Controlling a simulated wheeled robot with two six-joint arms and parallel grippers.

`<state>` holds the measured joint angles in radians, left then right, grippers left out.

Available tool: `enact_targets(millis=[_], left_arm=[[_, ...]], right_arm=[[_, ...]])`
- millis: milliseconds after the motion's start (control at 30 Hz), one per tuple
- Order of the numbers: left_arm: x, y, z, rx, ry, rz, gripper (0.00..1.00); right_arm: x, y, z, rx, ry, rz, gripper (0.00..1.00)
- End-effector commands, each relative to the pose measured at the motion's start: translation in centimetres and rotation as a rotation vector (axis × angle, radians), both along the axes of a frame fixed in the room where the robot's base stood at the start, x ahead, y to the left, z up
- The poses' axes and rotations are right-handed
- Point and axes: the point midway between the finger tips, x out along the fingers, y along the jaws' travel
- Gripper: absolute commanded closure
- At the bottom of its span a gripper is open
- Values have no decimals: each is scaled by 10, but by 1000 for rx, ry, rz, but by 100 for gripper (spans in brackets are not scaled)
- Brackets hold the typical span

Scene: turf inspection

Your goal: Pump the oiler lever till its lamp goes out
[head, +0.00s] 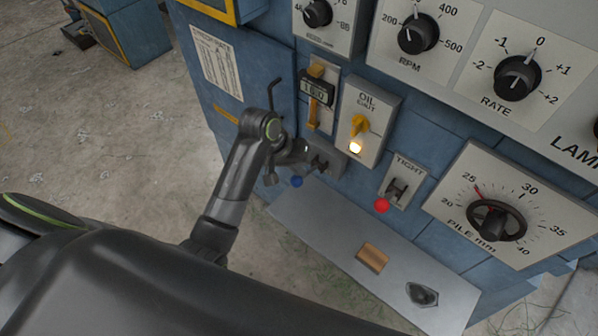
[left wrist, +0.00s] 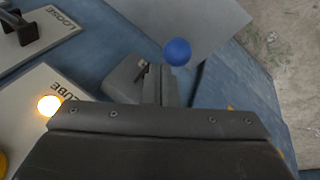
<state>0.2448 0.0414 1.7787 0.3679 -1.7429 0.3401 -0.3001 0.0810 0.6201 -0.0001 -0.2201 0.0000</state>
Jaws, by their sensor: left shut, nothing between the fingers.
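The oiler is a small grey housing (head: 328,158) on the blue machine front, with a lever ending in a blue ball knob (head: 297,181). The knob also shows in the left wrist view (left wrist: 177,51), just beyond the fingers. The lamp (head: 355,147) glows warm white below a yellow valve handle (head: 359,124); it is lit in the left wrist view too (left wrist: 49,105), beside the word LUBE. My left gripper (head: 304,156) is shut and empty, close beside the housing and above the knob. I cannot tell whether it touches the lever. My right gripper is out of view.
A red-knobbed lever (head: 382,206) sits on the TIGHT plate to the right. Dials and a PILE handwheel (head: 497,221) fill the panel. Below, a grey ledge (head: 315,225) bears a wooden block (head: 372,257) and a dark piece (head: 422,294). Concrete floor lies left.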

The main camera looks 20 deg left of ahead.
Motion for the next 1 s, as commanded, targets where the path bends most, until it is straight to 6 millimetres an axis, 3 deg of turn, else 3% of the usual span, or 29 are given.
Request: enact_targets(millis=[1000], left_arm=[[-5,2,-12,-1,2,1,100]], right_arm=[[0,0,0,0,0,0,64]])
